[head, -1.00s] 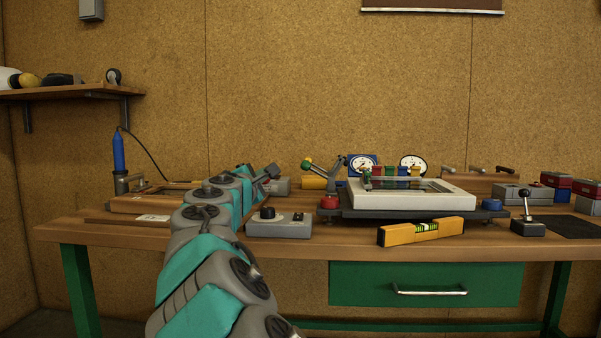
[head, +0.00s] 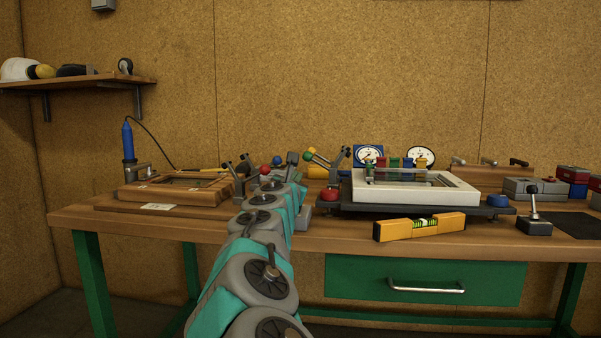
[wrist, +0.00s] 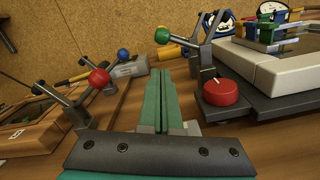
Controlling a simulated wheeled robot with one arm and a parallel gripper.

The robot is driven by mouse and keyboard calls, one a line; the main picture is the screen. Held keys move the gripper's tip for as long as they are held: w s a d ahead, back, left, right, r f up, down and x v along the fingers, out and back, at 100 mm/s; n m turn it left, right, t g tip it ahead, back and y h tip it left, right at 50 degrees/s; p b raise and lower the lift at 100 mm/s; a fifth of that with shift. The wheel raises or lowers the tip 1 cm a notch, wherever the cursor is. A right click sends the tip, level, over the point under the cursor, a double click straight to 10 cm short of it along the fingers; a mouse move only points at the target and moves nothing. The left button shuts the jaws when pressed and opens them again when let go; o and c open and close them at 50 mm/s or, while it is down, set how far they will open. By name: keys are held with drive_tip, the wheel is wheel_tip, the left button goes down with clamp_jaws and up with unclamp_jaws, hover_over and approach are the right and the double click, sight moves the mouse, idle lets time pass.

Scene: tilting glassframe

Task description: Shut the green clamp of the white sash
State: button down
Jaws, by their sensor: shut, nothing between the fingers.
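The white sash (head: 452,196) lies flat on a dark tilting frame (head: 400,211) at the right of the bench; its corner shows in the wrist view (wrist: 250,70). The green clamp (head: 335,174) stands at its left edge. Its green-knobbed handle (wrist: 163,35) slants up to the left, away from the sash, and its other arm rises to the right, so the clamp looks open. My gripper (wrist: 160,78) is shut and empty. In the wrist view its fingers point towards the space below the green knob, left of the clamp, apart from it.
A red knob (wrist: 221,92) sits on the frame's near left corner, close right of my fingers. A wooden frame (head: 175,190) with red- and blue-knobbed clamps stands left.

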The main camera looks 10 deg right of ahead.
drive_tip(key=p+x, duration=0.1)
drive_tip(key=x, duration=0.8)
drive_tip(key=shift+w+d, duration=0.2)
drive_tip(key=shift+w, duration=0.15)
drive_tip(key=shift+s, duration=0.1)
idle(0.3)
